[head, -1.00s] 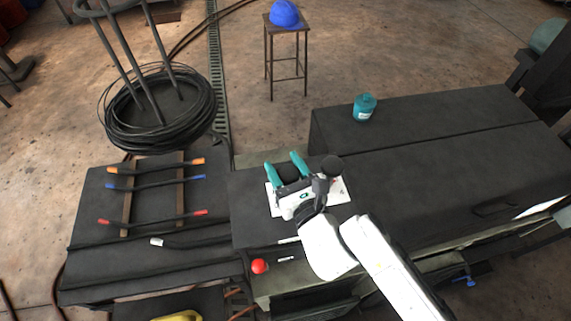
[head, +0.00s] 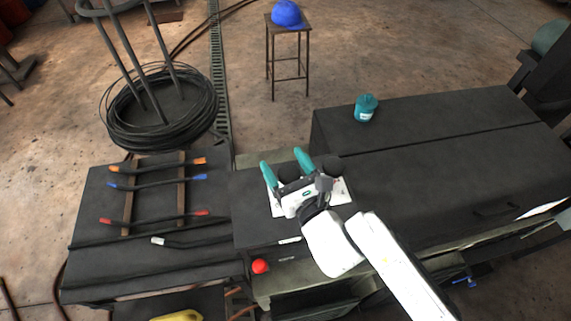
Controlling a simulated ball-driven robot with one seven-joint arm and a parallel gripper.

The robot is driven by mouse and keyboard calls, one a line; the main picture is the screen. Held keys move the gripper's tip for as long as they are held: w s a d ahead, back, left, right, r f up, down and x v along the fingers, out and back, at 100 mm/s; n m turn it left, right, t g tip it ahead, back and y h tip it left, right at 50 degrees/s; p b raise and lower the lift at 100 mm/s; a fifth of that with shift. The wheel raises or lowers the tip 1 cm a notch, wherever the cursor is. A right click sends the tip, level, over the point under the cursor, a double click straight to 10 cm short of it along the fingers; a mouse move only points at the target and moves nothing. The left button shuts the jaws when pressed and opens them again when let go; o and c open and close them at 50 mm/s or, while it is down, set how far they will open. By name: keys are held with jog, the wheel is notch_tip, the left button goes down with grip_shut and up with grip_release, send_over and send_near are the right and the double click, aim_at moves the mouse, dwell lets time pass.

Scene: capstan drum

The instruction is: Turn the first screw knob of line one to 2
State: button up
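A white plate (head: 340,191) lies on the dark bench top under my gripper. Two round dark knobs show on it: a left knob (head: 288,174) and a right knob (head: 332,165). My gripper (head: 283,158) has two teal fingers spread apart. In this view they lie on either side of the left knob; I cannot tell whether they touch it or are above it. The right knob is just outside the right finger. My gripper's white body hides much of the plate, and no markings or numbers can be read.
A red ball-shaped button (head: 260,266) is at the bench front. A teal canister (head: 365,108) stands on the long dark cabinet (head: 430,150) to the right. Cables with orange, blue and red ends (head: 158,183) lie on the left bench. A stool (head: 288,50) with a blue cap stands behind.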

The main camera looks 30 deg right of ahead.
jog(key=shift+f, duration=0.15)
jog(key=shift+s+f, duration=0.15)
jog(key=shift+s, duration=0.4)
jog(key=s+b, duration=0.3)
jog(key=s, duration=0.6)
jog(key=shift+s+a, duration=0.3)
jog(key=shift+s, duration=0.1)
